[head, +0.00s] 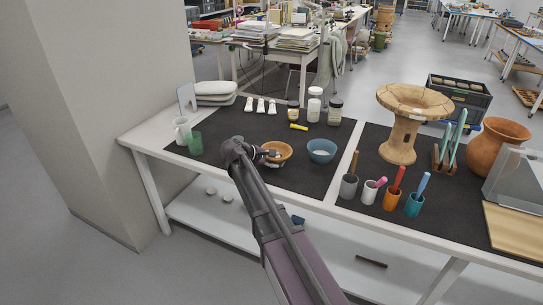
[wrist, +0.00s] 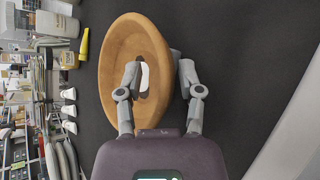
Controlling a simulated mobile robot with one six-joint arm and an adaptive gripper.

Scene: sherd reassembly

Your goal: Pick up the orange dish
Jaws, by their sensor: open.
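The orange dish (head: 276,152) is a shallow round bowl on the dark mat, left of a blue bowl, in the head view. In the wrist view the dish (wrist: 118,52) fills the upper middle. My gripper (head: 265,155) is at the dish's left side. In the wrist view my gripper (wrist: 160,72) is open, with one finger over the inside of the dish and the other outside its wall, so the rim lies between them. Whether the fingers touch the wall I cannot tell. A small white patch shows inside the dish beside the inner finger.
The blue bowl (head: 321,151) stands close to the right of the dish. A green cup (head: 195,143) and a white mug (head: 182,130) stand at the left. The mat (head: 305,180) in front is mostly clear.

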